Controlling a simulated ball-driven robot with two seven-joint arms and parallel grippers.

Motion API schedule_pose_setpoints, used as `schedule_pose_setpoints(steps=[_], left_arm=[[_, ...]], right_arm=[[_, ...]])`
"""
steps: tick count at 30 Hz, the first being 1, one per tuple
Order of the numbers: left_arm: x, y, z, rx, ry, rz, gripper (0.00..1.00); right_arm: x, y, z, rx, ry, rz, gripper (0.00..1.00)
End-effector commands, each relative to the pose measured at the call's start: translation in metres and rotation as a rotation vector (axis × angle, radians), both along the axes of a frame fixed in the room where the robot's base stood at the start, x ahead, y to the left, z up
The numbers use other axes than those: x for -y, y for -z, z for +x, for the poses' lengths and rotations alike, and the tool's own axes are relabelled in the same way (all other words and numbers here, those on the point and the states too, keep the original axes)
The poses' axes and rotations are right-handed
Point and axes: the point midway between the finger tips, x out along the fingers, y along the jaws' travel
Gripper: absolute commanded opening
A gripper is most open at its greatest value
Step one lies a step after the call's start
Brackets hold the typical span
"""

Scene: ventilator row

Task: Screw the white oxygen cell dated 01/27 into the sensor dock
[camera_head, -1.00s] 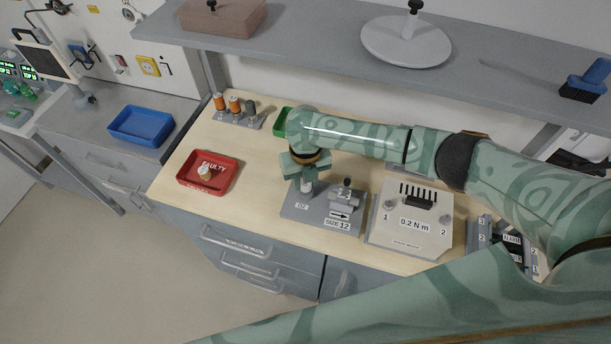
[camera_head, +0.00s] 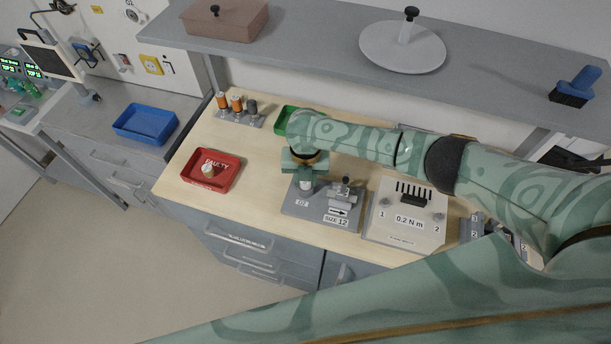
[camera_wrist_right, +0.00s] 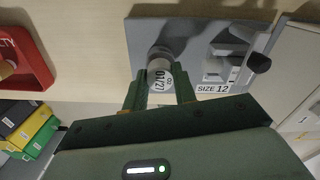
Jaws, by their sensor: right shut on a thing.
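The white oxygen cell (camera_wrist_right: 161,80) marked 01/27 is held between the fingers of my right gripper (camera_wrist_right: 159,92). In the head view my right gripper (camera_head: 304,178) points down over the left part of the grey sensor dock (camera_head: 294,207), which bears an O2 label. The cell (camera_head: 306,184) shows as a small white part below the fingers. In the wrist view the cell's far end lines up with a round grey socket on the dock (camera_wrist_right: 140,32); I cannot tell how deeply it sits. My left gripper is not in view.
A SIZE 12 fixture (camera_head: 343,196) stands right of the cell. Further right is a 0.2 N m box (camera_head: 404,222). A red FAULTY tray (camera_head: 228,182) with a white round piece lies left. A green tray (camera_head: 285,117) and orange-topped cells (camera_head: 237,103) are behind. A shelf (camera_head: 320,38) hangs above.

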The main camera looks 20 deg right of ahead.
Motion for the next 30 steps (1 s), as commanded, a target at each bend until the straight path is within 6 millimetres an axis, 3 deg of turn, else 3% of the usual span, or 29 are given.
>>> schedule_pose_setpoints(steps=[11,30], left_arm=[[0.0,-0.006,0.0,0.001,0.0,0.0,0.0],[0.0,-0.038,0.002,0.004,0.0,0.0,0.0]], right_arm=[[0.0,-0.001,0.0,0.001,0.018,0.002,0.0],[0.0,-0.002,0.0,0.0,0.429,0.001,0.0]])
